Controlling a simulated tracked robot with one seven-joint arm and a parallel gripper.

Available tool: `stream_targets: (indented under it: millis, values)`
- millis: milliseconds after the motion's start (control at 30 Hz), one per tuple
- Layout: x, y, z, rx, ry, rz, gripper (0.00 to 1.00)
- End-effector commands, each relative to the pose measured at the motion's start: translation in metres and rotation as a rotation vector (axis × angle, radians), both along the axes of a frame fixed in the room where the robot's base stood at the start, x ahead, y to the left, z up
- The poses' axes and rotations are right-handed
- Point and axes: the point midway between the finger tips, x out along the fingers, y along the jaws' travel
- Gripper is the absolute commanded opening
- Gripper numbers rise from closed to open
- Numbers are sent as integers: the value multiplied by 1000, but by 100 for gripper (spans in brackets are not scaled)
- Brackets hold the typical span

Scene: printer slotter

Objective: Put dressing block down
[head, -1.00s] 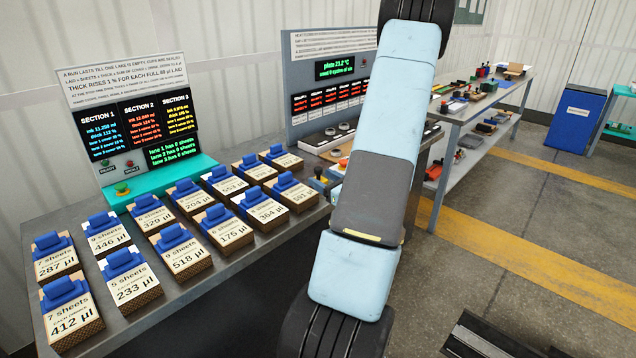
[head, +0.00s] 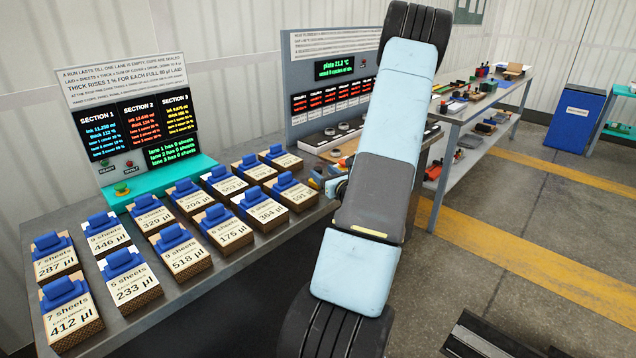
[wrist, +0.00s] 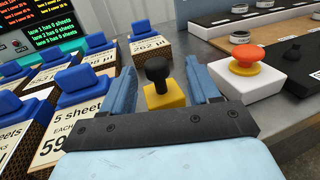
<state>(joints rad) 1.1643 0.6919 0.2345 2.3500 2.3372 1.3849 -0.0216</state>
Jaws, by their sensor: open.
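A yellow block with a black knob on top (wrist: 164,92), which I take for the dressing block, stands upright on the grey bench in the wrist view. My gripper (wrist: 163,84) is open, with one blue finger on each side of the block. Gaps show between the block and both fingers. The block's lower front is hidden behind my gripper's dark front edge. In the head view my arm hides most of this spot, and only part of my gripper (head: 325,180) shows.
Card boxes with blue clips (head: 270,207) stand in rows close to the left of my gripper. A white box with a red button (wrist: 245,65) is close on the right. A panel with screens (head: 333,75) stands behind. A strip of bare bench lies in front of the boxes.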

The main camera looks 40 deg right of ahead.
Motion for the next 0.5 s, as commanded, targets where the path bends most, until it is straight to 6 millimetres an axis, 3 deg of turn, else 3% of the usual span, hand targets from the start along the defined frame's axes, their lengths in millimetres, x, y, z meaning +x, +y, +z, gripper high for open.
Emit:
stream_targets:
  millis: [500]
  values:
    - [51, -5, 4, 0, -1, 2, 61]
